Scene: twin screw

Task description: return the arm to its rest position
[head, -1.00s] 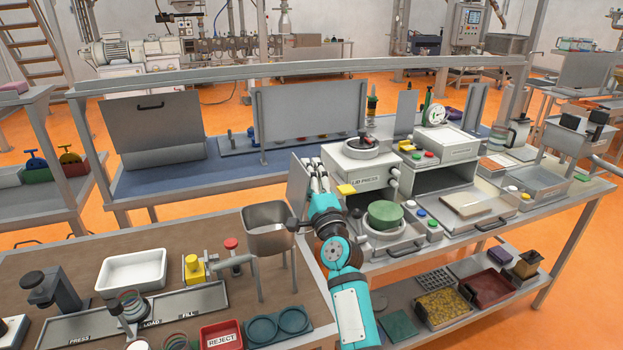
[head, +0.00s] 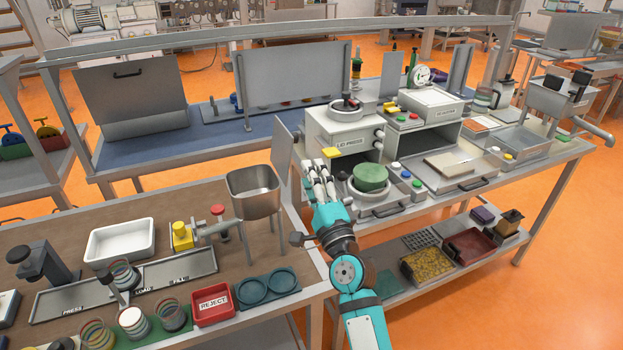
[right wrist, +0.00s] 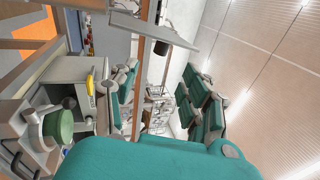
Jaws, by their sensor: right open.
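My right arm reaches up from the bottom of the head view. Its gripper (head: 315,168) is raised, with its fingers apart and nothing between them. In the picture it lies between the metal hopper and the lid press (head: 345,142), in front of the press's left side. In the right wrist view the teal fingers (right wrist: 162,92) stand well apart with only background between them. A green round piece (head: 371,178) sits on the press's lower drawer, just right of the gripper in the head view; it also shows in the right wrist view (right wrist: 58,127). My left gripper is not in view.
The metal hopper (head: 253,190) stands close left of my right arm. A grey panel (head: 283,155) rises beside the press. A red reject tray (head: 213,305) and a teal two-ring holder (head: 267,287) lie at the bench front. Open orange floor (head: 500,300) is at the lower right.

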